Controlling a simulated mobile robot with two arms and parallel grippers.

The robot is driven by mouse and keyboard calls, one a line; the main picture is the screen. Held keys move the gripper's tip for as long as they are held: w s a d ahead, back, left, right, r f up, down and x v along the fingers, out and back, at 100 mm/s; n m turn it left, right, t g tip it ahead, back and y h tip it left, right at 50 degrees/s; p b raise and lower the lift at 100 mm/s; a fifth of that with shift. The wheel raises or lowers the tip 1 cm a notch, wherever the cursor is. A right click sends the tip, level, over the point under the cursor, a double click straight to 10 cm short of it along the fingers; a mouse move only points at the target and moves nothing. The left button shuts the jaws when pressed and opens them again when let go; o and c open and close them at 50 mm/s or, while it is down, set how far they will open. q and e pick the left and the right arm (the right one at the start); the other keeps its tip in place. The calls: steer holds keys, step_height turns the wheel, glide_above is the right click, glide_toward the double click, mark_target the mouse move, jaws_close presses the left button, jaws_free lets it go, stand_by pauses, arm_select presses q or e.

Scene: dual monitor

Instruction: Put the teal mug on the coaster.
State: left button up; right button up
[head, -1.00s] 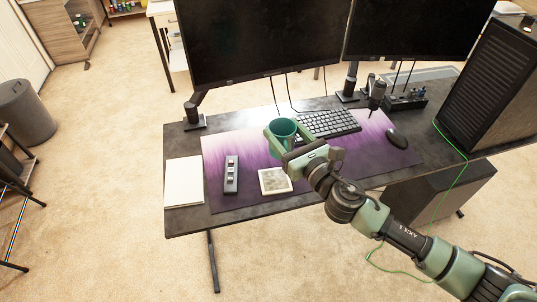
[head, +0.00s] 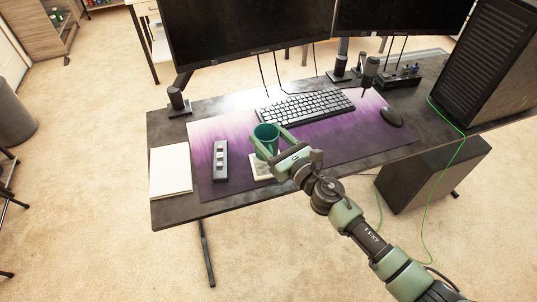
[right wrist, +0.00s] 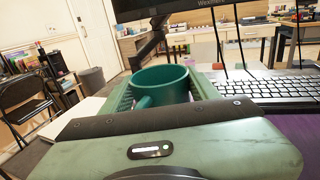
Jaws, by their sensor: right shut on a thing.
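The teal mug (head: 265,132) is upright between the two green fingers of my right gripper (head: 269,142). The gripper is shut on it. The mug also shows in the right wrist view (right wrist: 162,82), with its handle towards my wrist. The pale square coaster (head: 259,172) lies on the purple mat, just in front of and below the mug in the head view; my gripper and the mug hide part of it. I cannot tell how high the mug is above the mat. My left gripper is not in view.
A grey remote-like device (head: 220,160) lies left of the coaster on the purple mat (head: 345,145), and a white notebook (head: 170,170) further left. The keyboard (head: 305,106) is behind the mug. A mouse (head: 391,117) and microphone (head: 369,75) are to the right.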

steer(key=shift+f+b, duration=1.25)
steer(key=shift+f, duration=1)
steer(key=shift+f, duration=0.15)
steer(key=o, duration=1.6)
